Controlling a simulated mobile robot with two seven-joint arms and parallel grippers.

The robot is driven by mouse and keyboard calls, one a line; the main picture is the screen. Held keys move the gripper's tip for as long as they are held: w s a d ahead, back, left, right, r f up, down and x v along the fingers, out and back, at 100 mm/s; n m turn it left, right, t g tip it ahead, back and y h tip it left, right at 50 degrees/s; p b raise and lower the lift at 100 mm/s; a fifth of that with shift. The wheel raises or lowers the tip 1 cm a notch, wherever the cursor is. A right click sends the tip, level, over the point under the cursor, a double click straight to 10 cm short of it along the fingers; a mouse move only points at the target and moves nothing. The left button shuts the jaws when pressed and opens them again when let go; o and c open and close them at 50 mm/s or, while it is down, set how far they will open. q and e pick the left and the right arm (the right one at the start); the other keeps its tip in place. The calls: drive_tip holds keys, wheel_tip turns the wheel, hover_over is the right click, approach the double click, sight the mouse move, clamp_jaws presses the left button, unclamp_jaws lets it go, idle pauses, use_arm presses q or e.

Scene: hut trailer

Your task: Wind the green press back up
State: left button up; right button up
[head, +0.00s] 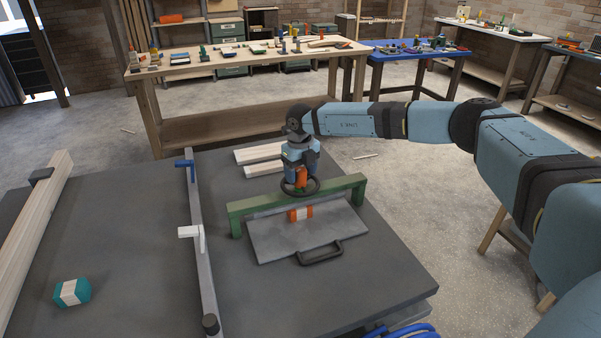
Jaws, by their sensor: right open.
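The green press (237,214) is a low green frame spanning a grey plate (283,237) with a dark handle (320,254) at its front. A black handwheel (314,190) sits on top of the frame's middle. An orange and white block (301,214) lies on the plate at the beam, below the wheel. My right gripper (300,181) points down over the wheel, with its open fingers at the wheel's middle. An orange part shows there, and I cannot tell whether the fingers touch the wheel. My left gripper is not in view.
A grey rail (200,262) with a blue clamp (185,164) and a white clamp (190,231) crosses the dark table left of the press. Pale boards (262,151) lie behind it. A teal and white block (72,292) and long timber (30,225) lie left.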

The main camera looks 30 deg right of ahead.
drive_tip(key=shift+f, duration=0.3)
drive_tip(key=c, duration=0.9)
drive_tip(key=shift+c, duration=0.2)
